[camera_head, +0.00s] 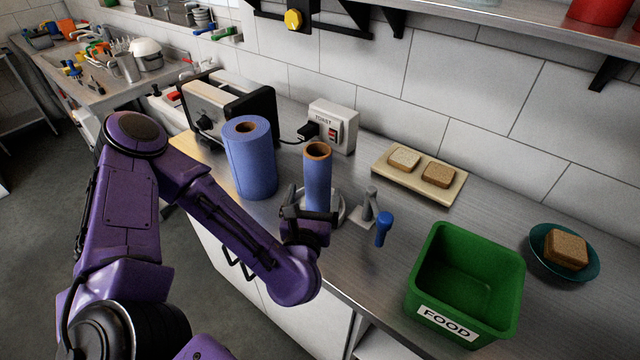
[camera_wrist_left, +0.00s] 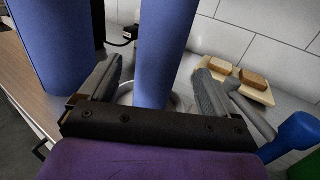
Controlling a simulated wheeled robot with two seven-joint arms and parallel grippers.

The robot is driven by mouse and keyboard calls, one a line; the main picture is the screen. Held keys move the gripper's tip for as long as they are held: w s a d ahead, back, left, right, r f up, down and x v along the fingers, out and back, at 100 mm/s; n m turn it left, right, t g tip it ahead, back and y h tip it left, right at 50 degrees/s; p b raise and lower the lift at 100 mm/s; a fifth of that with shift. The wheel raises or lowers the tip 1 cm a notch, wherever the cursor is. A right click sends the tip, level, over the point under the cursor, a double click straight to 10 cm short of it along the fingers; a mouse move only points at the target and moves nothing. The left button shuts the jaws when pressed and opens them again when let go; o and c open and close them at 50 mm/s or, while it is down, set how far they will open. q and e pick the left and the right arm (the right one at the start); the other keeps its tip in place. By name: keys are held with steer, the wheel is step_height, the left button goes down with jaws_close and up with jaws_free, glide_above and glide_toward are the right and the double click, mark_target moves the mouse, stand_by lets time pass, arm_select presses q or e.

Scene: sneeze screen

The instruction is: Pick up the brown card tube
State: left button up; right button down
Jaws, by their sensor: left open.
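The brown card tube (camera_head: 317,151) shows as a brown rim at the top of a slim blue roll (camera_head: 317,182). The roll stands upright on a round metal base (camera_head: 345,209). Its middle also shows in the left wrist view (camera_wrist_left: 163,45), with the brown rim out of sight. My left gripper (camera_head: 308,212) is open, low at the near side of the roll. In the left wrist view its two fingers (camera_wrist_left: 158,86) stand to either side of the roll, with gaps showing. My right gripper is not in view.
A thicker blue roll (camera_head: 250,165) stands close on the left. A blue-handled metal piece (camera_head: 383,229) is close on the right, with a green FOOD bin (camera_head: 422,265) beyond.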

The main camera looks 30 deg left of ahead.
mark_target(314, 186)
arm_select(q)
steer(key=x, duration=0.1)
steer(key=b+x, duration=0.1)
steer(key=x, duration=0.1)
steer(key=shift+w+a+f, duration=0.15)
steer(key=shift+a+f, duration=0.05)
steer(key=shift+a, duration=0.1)
steer(key=p+x, duration=0.2)
steer(key=x, duration=0.2)
steer(key=shift+w+r+p, duration=0.15)
steer(key=shift+w+p, duration=0.15)
steer(key=shift+w+a, duration=0.1)
steer(key=shift+w, duration=0.05)
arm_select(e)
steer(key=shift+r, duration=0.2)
arm_select(q)
steer(key=c, duration=1)
steer(key=shift+r, duration=0.25)
steer(key=shift+c, duration=0.2)
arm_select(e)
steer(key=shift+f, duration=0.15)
